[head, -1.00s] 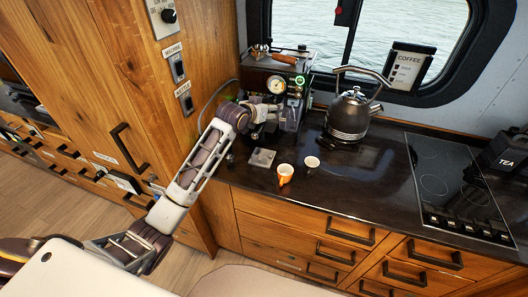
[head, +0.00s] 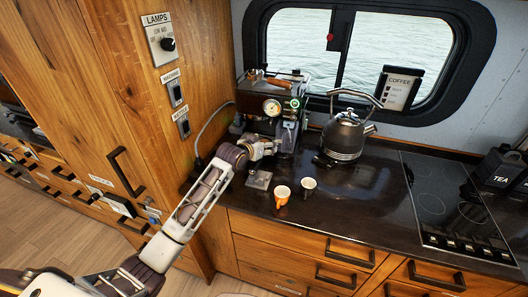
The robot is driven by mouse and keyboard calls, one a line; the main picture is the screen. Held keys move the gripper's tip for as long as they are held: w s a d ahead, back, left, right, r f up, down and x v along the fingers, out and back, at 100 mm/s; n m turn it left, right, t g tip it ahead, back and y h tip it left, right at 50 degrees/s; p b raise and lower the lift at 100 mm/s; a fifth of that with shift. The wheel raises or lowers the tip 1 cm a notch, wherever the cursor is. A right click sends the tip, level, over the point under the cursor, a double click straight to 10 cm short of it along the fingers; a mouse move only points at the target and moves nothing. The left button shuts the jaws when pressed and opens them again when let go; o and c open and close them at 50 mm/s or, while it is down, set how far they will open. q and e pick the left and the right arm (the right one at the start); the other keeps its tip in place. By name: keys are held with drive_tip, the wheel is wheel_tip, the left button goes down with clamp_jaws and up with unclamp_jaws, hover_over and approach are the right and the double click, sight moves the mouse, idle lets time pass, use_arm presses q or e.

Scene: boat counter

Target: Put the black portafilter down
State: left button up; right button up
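My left arm reaches in from the lower left. Its gripper (head: 266,148) is low in front of the espresso machine (head: 262,96), over the dark counter. The fingers are small and merge with the machine's dark front, so I cannot tell whether they are open or shut on something. I cannot make out a black portafilter clearly; it may be hidden by the gripper or lost against the machine. A wooden-handled tool (head: 272,81) lies on top of the machine. My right gripper is not in view.
A small grey metal block (head: 259,180) sits on the counter (head: 345,190) just below the gripper. A kettle (head: 343,136) and a cooktop (head: 440,200) are farther right. Counter between cups and cooktop is clear.

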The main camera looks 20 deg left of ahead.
use_arm(q)
drive_tip(key=shift+f, duration=1.8)
drive_tip(key=shift+f, duration=0.6)
drive_tip(key=o, duration=1.4)
drive_tip(key=shift+r, duration=0.5)
drive_tip(key=shift+s+r, duration=0.1)
drive_tip(key=shift+s, duration=0.05)
drive_tip(key=v, duration=1.1)
drive_tip(key=shift+s+r+b, duration=0.15)
drive_tip(key=shift+s+b, duration=0.15)
drive_tip(key=shift+s, duration=0.05)
